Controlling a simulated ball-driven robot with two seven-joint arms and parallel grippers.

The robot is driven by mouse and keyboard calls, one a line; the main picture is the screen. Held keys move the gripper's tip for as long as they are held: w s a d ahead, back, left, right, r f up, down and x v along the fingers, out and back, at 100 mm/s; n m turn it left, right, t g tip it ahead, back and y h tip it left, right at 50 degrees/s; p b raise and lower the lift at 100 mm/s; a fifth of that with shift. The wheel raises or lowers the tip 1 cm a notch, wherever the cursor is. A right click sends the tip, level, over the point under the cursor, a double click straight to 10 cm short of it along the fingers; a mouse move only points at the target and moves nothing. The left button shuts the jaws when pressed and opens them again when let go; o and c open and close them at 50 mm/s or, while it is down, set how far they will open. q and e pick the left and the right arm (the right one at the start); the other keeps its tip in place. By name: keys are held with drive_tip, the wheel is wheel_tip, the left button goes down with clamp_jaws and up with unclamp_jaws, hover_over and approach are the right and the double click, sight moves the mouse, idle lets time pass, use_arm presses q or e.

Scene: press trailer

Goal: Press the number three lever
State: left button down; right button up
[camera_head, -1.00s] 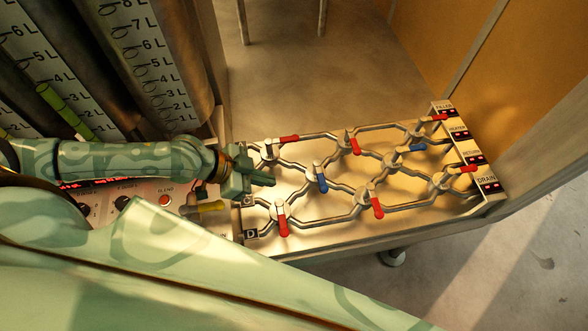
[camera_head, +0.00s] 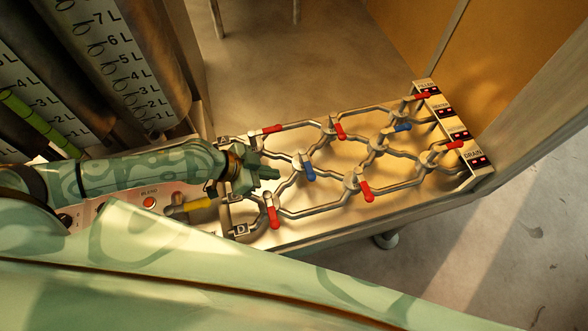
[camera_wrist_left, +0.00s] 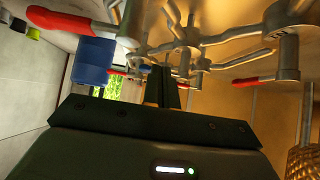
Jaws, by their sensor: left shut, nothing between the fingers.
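A metal panel (camera_head: 290,238) carries a lattice of pipes with several red and blue lever handles. I can read no numbers on the levers, so I cannot tell which is number three. My left gripper (camera_head: 272,173) is shut and empty over the panel's left end. Its tips point right, a little short of a blue lever (camera_head: 309,172). One red lever (camera_head: 271,130) lies above it and another red lever (camera_head: 273,216) below it. My right gripper is not in view.
Litre-marked cylinders (camera_head: 100,60) stand at upper left. A label strip (camera_head: 441,112) edges the panel's right end. Open floor (camera_head: 290,60) lies behind.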

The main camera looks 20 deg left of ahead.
sight(307, 163)
use_arm(q)
drive_tip(key=w+d, duration=0.1)
drive_tip(key=w+d+f, duration=0.1)
drive_tip(key=d, duration=0.1)
drive_tip(key=w+d+f, duration=0.1)
drive_tip(key=shift+d, duration=0.2)
drive_tip(key=shift+w+d, duration=0.2)
drive_tip(key=shift+d, duration=0.2)
